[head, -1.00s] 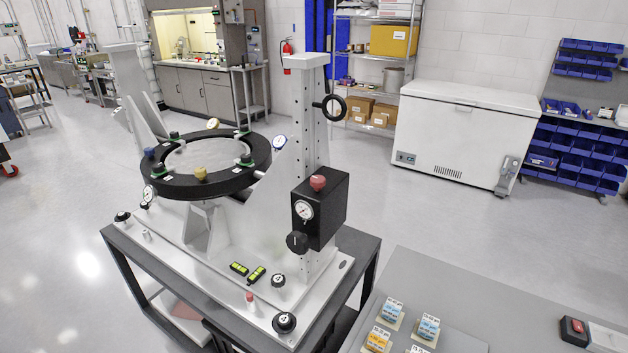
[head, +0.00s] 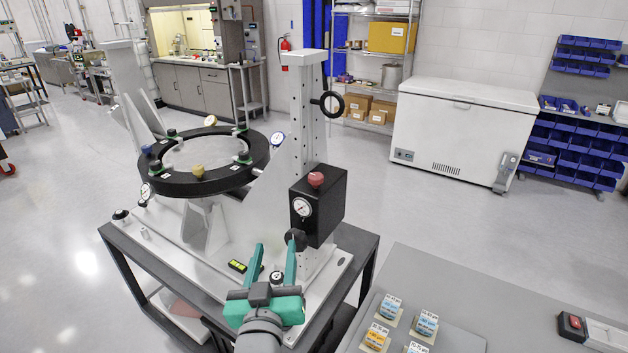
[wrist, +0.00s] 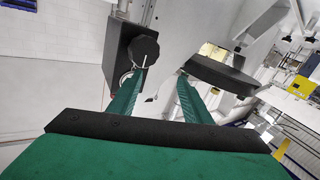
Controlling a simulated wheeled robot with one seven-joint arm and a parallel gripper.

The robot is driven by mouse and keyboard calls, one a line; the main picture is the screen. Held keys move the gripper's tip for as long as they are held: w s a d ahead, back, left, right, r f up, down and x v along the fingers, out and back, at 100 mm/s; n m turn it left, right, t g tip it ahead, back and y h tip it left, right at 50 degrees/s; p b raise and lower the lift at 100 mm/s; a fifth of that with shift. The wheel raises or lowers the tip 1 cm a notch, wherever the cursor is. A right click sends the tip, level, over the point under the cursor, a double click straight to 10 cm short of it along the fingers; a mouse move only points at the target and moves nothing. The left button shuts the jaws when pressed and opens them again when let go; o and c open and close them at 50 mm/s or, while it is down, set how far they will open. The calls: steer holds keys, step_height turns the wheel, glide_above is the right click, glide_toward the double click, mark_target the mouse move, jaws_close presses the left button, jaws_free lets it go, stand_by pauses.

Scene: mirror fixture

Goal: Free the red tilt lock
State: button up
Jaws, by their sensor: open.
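A red knob (head: 316,180) sits on top of the black box (head: 325,212) on the white upright column; I take it for the red tilt lock. The box carries a dial gauge (head: 302,207) and a black knob (head: 296,238) on its front. My gripper (head: 275,250) is open and empty, below and left of the box. Its right finger overlaps the black knob's lower edge in the head view; contact is unclear. The wrist view shows the black knob (wrist: 145,50) just beyond one fingertip.
A black ring (head: 170,186) with colored knobs stands left of the column. A black handwheel (head: 328,104) sticks out higher up. The base plate holds a lit level (head: 238,266). A grey table (head: 450,300) with small labelled blocks is at right.

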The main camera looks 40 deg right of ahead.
mark_target(314, 182)
steer(key=s+d+r+m+g+h, duration=0.1)
steer(key=d+r+m, duration=0.15)
steer(key=r, duration=0.35)
steer(key=s+d+r+m+g+h, duration=0.1)
steer(key=s+d+r+m+h, duration=0.15)
steer(key=r, duration=0.25)
steer(key=shift+n+y, duration=0.45)
steer(key=shift+n, duration=0.05)
steer(key=x, duration=1.2)
steer(key=shift+w, duration=0.1)
steer(key=c, duration=1.1)
